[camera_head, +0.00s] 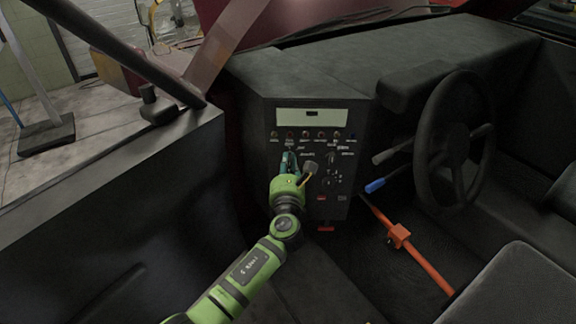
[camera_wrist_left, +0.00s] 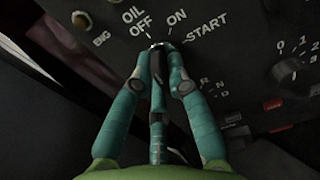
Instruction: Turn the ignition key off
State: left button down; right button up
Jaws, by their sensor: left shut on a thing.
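My left gripper (camera_head: 290,158) comes in from the lower left to the dashboard's control panel (camera_head: 342,182). In the left wrist view, the gripper (camera_wrist_left: 160,56) has its teal fingers closed around the ignition key (camera_wrist_left: 158,45) at the switch. The labels OFF, ON and START are printed around this switch. Only a small metallic bit of the key shows between the fingertips, so its exact angle cannot be told. In the head view the key is hidden behind the fingers. My right gripper is not in view.
A row of small indicator lights (camera_head: 321,135) runs above the gripper. A rotary knob (camera_wrist_left: 288,68) sits right of the switch, with red buttons nearby. The steering wheel (camera_head: 434,140), a blue-tipped lever (camera_head: 375,186) and an orange bar (camera_head: 420,262) stand to the right.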

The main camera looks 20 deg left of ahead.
pick_arm(q)
jog(key=shift+f+n, duration=0.1)
jog(key=shift+n, duration=0.5)
jog(key=c, duration=1.2)
grip_release()
jog(key=v, duration=1.2)
